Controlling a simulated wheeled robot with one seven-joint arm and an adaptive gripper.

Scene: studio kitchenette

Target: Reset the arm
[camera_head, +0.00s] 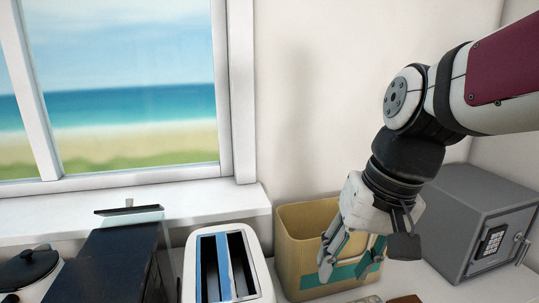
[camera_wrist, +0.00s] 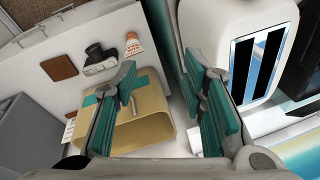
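My gripper (camera_head: 350,268) hangs fingers-down from my bent arm, in front of the tan bin in the head view. Its two fingers with teal pads are spread apart, and nothing is held between them. In the wrist view, my gripper (camera_wrist: 160,75) also shows open, with one finger on the left and one on the right. The tan bin (camera_wrist: 160,108) shows beyond and between the fingers there, partly hidden by the left finger. In the head view, my gripper and wrist hide part of the bin (camera_head: 300,225). I cannot tell the exact gap between fingers and bin.
A white toaster (camera_head: 258,262) stands left of the bin, and a grey safe (camera_head: 470,215) stands right. A dark box (camera_head: 115,265) and a lidded pot (camera_head: 28,270) are farther left. A brown square (camera_wrist: 60,67) and an orange-white item (camera_wrist: 133,44) lie on the counter.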

